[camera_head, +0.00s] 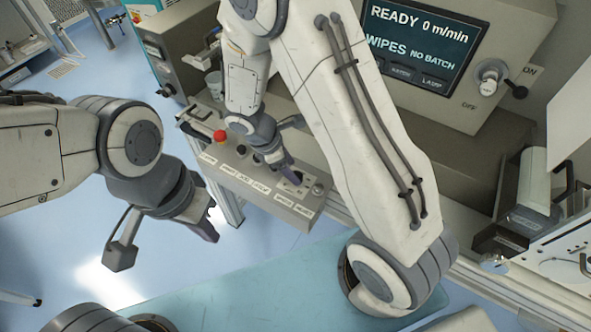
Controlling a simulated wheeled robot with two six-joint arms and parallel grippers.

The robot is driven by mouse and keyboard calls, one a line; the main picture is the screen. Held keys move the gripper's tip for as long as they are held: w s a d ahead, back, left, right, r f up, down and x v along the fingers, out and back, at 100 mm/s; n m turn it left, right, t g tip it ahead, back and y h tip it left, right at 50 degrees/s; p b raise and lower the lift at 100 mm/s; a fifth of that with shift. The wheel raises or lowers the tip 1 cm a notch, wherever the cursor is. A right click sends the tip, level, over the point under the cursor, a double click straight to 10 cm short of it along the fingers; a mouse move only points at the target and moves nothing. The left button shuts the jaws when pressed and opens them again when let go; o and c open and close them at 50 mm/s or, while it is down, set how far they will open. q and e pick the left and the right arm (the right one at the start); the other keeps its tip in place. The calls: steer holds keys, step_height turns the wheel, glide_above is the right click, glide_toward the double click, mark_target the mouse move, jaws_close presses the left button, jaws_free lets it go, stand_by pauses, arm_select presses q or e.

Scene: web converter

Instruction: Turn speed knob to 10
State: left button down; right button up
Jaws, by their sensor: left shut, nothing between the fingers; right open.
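The control panel (226,178) is a grey box with a row of labelled controls, including a red mushroom button (220,137). A dark knob on a pale dial (299,180) sits toward its right end, apparently the speed knob. Its setting is too small to read. My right gripper (289,186) points down at the panel with its fingertips beside or over this knob. It is open, and I cannot tell whether it touches the knob. My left gripper (212,236) is shut and empty, hanging in front of and below the panel, apart from it.
A display (425,45) reads "READY 0 m/min" and "NO BATCH". A rotary switch (490,75) with ON and OFF marks is to its right. A printer-like unit (530,205) is at right. Teal matting (240,285) lies below.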

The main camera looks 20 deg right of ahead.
steer(key=shift+x, duration=1.25)
jaws_close()
steer(key=shift+w+m+p, duration=0.1)
steer(key=shift+m+p, duration=0.25)
steer(key=shift+m, duration=0.45)
steer(key=shift+w+m+g+y+p, duration=0.1)
steer(key=shift+m+g+y+p, duration=0.3)
steer(key=shift+m+g, duration=0.5)
steer(key=m+g+y, duration=0.1)
steer(key=m, duration=0.4)
steer(key=shift+w+p, duration=0.15)
steer(key=shift+p, duration=0.25)
steer(key=shift+m, duration=0.3)
